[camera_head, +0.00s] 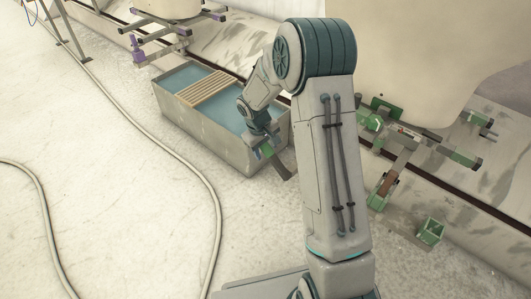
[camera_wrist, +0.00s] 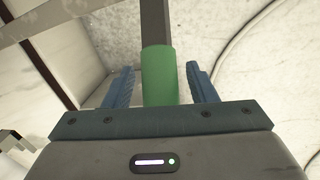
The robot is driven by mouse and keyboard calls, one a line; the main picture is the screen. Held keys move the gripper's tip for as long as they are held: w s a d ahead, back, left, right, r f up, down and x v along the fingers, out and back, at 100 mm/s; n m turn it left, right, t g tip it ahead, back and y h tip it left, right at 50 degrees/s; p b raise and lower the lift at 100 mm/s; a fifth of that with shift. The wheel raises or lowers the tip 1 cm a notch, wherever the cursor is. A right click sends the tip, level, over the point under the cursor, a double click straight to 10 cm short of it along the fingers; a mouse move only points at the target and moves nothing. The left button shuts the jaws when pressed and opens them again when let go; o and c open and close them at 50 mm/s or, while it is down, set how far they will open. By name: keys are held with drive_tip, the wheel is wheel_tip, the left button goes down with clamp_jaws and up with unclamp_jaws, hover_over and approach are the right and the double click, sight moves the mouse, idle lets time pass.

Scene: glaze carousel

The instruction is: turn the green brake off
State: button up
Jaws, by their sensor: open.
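A green grip (camera_wrist: 160,78) on a dark grey flat bar (camera_wrist: 155,22) is in the middle of the wrist view; it looks like the green brake's handle. My gripper (camera_wrist: 156,70) is open, with one blue finger on each side of the grip and a visible gap on both sides. In the head view my gripper (camera_head: 262,140) is at the front right corner of the trough, partly hidden by my own arm. The green grip (camera_head: 267,151) shows there, and the dark bar (camera_head: 282,169) runs down to the right from it. The bar's far end is hidden.
A grey trough (camera_head: 205,128) of bluish liquid with wooden slats (camera_head: 208,90) stands beside the gripper. To the right are green-ended arms (camera_head: 400,155) under a large pale vessel (camera_head: 400,60), and a small green box (camera_head: 431,231).

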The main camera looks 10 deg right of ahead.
drive_tip(key=shift+d+f, duration=0.1)
drive_tip(key=shift+f, duration=0.35)
drive_tip(key=shift+c, duration=0.3)
clamp_jaws()
